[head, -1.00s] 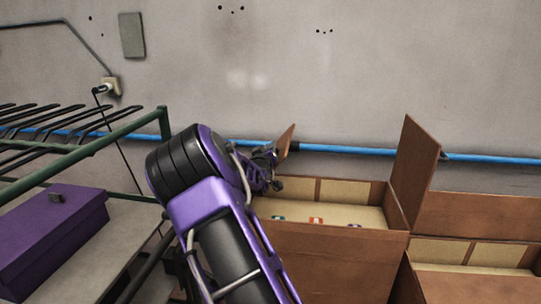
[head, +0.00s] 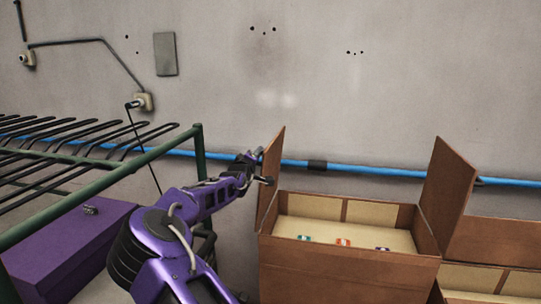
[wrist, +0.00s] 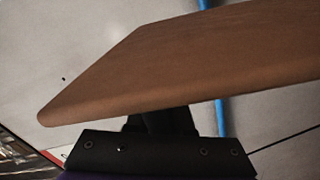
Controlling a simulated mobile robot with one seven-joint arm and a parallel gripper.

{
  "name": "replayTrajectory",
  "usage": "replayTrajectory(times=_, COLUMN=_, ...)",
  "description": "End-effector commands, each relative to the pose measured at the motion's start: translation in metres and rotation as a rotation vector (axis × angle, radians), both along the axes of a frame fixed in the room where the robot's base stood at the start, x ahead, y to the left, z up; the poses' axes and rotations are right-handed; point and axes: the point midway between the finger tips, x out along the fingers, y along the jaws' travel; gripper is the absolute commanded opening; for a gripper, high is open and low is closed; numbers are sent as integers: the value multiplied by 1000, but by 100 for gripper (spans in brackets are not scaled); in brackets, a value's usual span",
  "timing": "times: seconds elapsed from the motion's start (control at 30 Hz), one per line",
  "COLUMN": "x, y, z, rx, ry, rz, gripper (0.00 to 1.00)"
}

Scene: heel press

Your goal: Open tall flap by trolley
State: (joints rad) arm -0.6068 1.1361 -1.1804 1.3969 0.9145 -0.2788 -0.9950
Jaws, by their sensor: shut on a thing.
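The tall brown flap (head: 271,172) stands nearly upright along the left side of an open cardboard box, on the side by the trolley. My gripper (head: 258,177) reaches it from the left and is shut on it at its outer side. In the wrist view the flap (wrist: 190,60) fills the upper middle, and the dark gripper body (wrist: 150,152) lies below it. The fingertips are mostly hidden behind the flap. The box (head: 340,270) is open, with a pale inside and several small coloured items on its floor. The trolley (head: 110,160) has a green frame with dark bars.
A purple case (head: 65,245) lies on the trolley's lower shelf, left of my arm. Another raised flap (head: 447,197) stands at the box's right side, with a second box (head: 500,282) beyond it. A blue pipe (head: 400,172) runs along the wall behind.

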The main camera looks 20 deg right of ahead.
Motion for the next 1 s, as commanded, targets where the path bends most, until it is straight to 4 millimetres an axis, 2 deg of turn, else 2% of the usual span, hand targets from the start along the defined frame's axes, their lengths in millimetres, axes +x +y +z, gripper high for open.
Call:
replayTrajectory(times=0.03, x=2, y=8, z=-9, rx=-15, ry=24, rz=3, gripper=0)
replayTrajectory(times=0.2, x=4, y=18, z=-11, rx=-60, ry=54, rz=1, gripper=0)
replayTrajectory(times=0.77, x=5, y=22, z=-14, rx=-81, ry=74, rz=-4, gripper=0)
replayTrajectory(times=0.8, x=5, y=22, z=-14, rx=-81, ry=74, rz=-4, gripper=24)
replayTrajectory(times=0.93, x=5, y=22, z=-12, rx=-82, ry=72, rz=-4, gripper=47)
replayTrajectory(times=1.0, x=5, y=22, z=-11, rx=-83, ry=70, rz=-4, gripper=47)
